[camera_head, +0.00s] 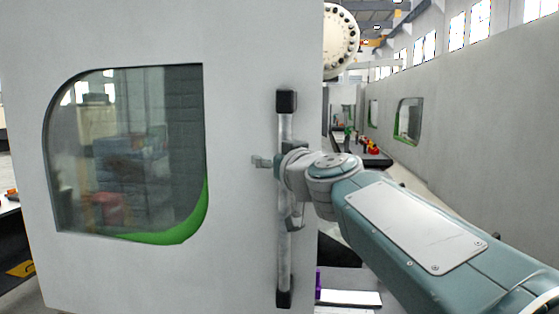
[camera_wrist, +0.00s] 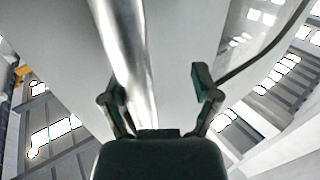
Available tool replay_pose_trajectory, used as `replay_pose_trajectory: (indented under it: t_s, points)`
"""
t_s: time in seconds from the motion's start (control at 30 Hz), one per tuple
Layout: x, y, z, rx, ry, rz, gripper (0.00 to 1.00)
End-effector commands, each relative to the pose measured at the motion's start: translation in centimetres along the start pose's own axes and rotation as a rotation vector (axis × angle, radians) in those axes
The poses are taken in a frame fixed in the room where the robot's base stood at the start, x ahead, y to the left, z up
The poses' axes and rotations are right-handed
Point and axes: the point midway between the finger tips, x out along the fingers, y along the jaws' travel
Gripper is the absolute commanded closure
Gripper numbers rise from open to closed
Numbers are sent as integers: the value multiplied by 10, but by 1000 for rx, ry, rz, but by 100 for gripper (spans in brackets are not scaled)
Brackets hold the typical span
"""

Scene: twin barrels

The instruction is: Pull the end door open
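The end door (camera_head: 240,100) is a large pale grey panel with a rounded window (camera_head: 130,150), filling the left and middle of the head view. Near its right edge stands a vertical metal bar handle (camera_head: 284,255) with black end mounts. My gripper (camera_head: 280,178) is at the middle of the handle; my wrist hides part of the bar there. In the wrist view my gripper (camera_wrist: 158,88) has its fingers spread. The shiny handle (camera_wrist: 130,50) runs between them, closer to the left finger, with a gap to the right finger. Contact with the palm cannot be told.
To the right of the door's edge is an opening with a bench (camera_head: 372,158) bearing small coloured items. A long grey wall panel (camera_head: 475,110) with a window runs along the right. A dark, yellow-marked object (camera_head: 22,265) is at the lower left.

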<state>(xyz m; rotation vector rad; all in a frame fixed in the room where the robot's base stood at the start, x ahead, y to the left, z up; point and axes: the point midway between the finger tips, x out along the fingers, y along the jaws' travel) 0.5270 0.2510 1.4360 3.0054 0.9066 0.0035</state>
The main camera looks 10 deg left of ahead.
Motion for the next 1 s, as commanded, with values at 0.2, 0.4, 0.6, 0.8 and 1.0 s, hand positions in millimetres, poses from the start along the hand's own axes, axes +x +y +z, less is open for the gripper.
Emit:
replay_pose_trajectory:
  t_s: [0.2, 0.4, 0.6, 0.8, 1.0]
  points:
    - [-2, 2, 1, 3, -4, -5, 32]
    - [-1, 1, 1, 2, -4, -4, 32]
    - [-11, 1, 1, 2, -3, -3, 32]
    - [-45, 2, 1, 2, -2, -2, 32]
    - [-83, 5, 0, 3, -1, 0, 32]
